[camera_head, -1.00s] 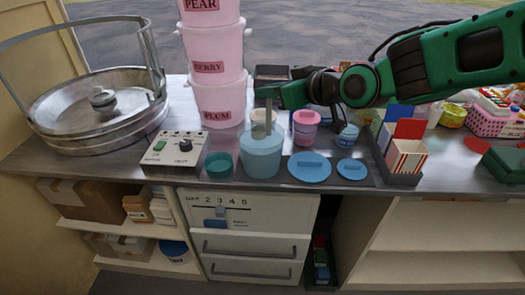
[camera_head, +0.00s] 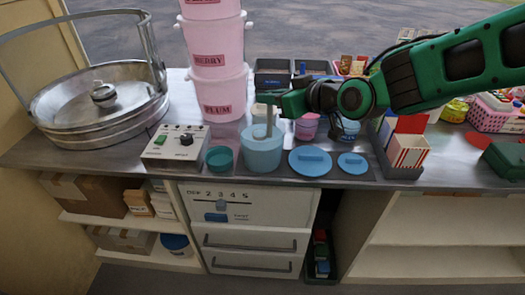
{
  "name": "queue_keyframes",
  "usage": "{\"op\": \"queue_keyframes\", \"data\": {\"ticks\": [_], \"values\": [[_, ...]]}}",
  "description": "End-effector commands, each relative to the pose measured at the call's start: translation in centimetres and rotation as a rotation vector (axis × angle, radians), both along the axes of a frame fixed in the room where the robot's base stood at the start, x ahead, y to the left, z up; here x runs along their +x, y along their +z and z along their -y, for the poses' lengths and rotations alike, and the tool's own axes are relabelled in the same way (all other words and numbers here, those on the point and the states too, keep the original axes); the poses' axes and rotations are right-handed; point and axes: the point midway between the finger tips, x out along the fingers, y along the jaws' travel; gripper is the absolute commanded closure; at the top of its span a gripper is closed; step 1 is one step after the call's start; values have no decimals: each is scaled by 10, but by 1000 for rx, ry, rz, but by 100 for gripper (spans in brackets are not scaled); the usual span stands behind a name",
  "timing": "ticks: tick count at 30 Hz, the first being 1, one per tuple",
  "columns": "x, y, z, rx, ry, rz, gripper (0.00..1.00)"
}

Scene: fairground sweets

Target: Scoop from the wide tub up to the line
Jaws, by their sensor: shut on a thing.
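The wide blue tub (camera_head: 262,155) stands open on the counter. My gripper (camera_head: 269,98) is above it, shut on the upright grey handle (camera_head: 269,121) of a scoop. The handle's lower part goes down into the tub, so the scoop's bowl and the tub's contents are hidden. I cannot make out a fill line. A small teal cup (camera_head: 220,159) stands just left of the tub. A large blue lid (camera_head: 310,161) and a smaller blue lid (camera_head: 352,163) lie flat to its right.
A control box (camera_head: 175,147) and a big metal pan (camera_head: 100,105) stand at left. Stacked pink tubs (camera_head: 218,92) rise behind. A pink pot (camera_head: 306,126) stands behind the lids. A holder with a striped carton (camera_head: 407,151) is at right.

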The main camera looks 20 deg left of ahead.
Motion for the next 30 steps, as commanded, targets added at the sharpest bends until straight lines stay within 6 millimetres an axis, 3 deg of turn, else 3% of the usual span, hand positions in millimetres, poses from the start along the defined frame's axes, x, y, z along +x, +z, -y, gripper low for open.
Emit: {"op": "queue_keyframes", "data": {"ticks": [11, 30], "values": [[0, 2, 0, 0, 0, 1, 100], [0, 73, 0, 1, 0, 3, 100]]}}
